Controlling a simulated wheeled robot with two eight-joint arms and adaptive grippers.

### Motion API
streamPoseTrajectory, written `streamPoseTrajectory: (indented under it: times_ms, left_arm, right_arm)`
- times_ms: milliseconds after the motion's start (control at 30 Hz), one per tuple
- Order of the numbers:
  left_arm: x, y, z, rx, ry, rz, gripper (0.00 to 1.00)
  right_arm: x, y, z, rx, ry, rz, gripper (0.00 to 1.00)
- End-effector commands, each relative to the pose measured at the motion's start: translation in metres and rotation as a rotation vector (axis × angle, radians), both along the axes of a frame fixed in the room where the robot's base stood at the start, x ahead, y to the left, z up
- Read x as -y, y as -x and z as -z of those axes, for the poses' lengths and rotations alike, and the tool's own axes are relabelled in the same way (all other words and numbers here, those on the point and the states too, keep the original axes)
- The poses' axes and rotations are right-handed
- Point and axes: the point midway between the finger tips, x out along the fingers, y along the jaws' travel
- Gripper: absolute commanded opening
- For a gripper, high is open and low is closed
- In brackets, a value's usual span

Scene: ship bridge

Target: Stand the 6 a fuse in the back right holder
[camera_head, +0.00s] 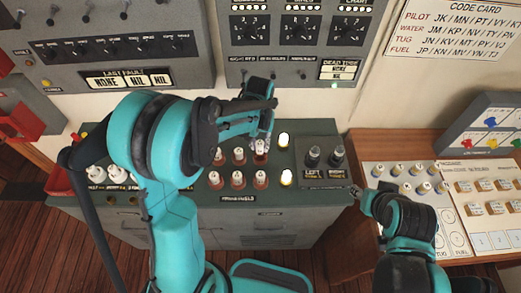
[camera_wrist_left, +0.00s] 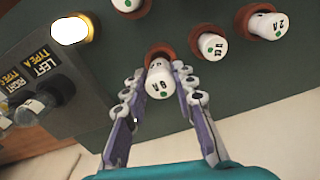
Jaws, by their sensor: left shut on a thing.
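The 6 A fuse (camera_wrist_left: 160,84) is a white cylinder with a green dot, its marked end facing the left wrist camera. My left gripper (camera_wrist_left: 158,76) is shut on it, one finger on each side. The reddish-brown back right holder (camera_wrist_left: 158,51) shows right behind the fuse; I cannot tell how deep the fuse sits in it. In the head view my left gripper (camera_head: 262,141) is over the back right of the fuse panel, with the fuse (camera_head: 261,147) below its fingertips. My right gripper (camera_head: 355,191) is at the panel's right edge, too small to read.
Other white fuses stand in holders beside and in front, such as the front right one (camera_head: 261,178). Two lit lamps (camera_head: 286,178) and two dark knobs (camera_head: 313,157) lie to the right. A wooden desk (camera_head: 375,146) adjoins the panel.

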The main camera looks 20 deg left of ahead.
Motion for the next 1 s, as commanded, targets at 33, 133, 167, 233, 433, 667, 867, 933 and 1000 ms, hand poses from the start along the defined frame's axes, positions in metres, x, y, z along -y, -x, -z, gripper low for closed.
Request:
streamPoseTrajectory:
  times_ms: [33, 133, 167, 233, 433, 667, 867, 933, 1000]
  left_arm:
    - [0.000, -0.005, 0.004, 0.000, 0.000, 0.000, 0.00]
    - [-0.001, -0.010, 0.007, 0.000, 0.000, 0.000, 0.00]
    - [-0.001, -0.010, 0.009, 0.000, 0.000, 0.000, 0.00]
    - [-0.001, -0.010, 0.015, 0.000, 0.000, 0.000, 0.00]
    - [-0.001, -0.010, 0.045, 0.000, 0.000, 0.000, 0.00]
    - [-0.001, -0.010, 0.046, 0.000, 0.000, 0.000, 0.00]
    - [-0.001, -0.010, 0.052, 0.000, 0.000, 0.000, 0.00]
    - [-0.001, -0.010, 0.054, 0.000, 0.000, 0.000, 0.00]
    - [-0.001, -0.010, 0.053, 0.000, 0.000, 0.000, 0.40]
  right_arm:
    - [0.000, 0.000, 0.001, 0.000, 0.000, 0.000, 0.40]
    - [0.000, 0.000, 0.001, 0.000, 0.000, 0.000, 0.40]
    - [0.000, 0.000, 0.002, 0.000, 0.000, 0.000, 0.40]
    - [0.000, 0.000, 0.003, 0.000, 0.000, 0.000, 0.40]
    - [0.000, 0.000, 0.010, 0.000, 0.000, 0.000, 0.40]
    - [0.000, 0.000, 0.009, 0.000, 0.000, 0.000, 0.40]
    - [0.000, 0.000, 0.015, 0.000, 0.000, 0.000, 0.40]
    - [0.000, 0.000, 0.017, 0.000, 0.000, 0.000, 0.40]
    - [0.000, 0.000, 0.016, 0.000, 0.000, 0.000, 0.40]
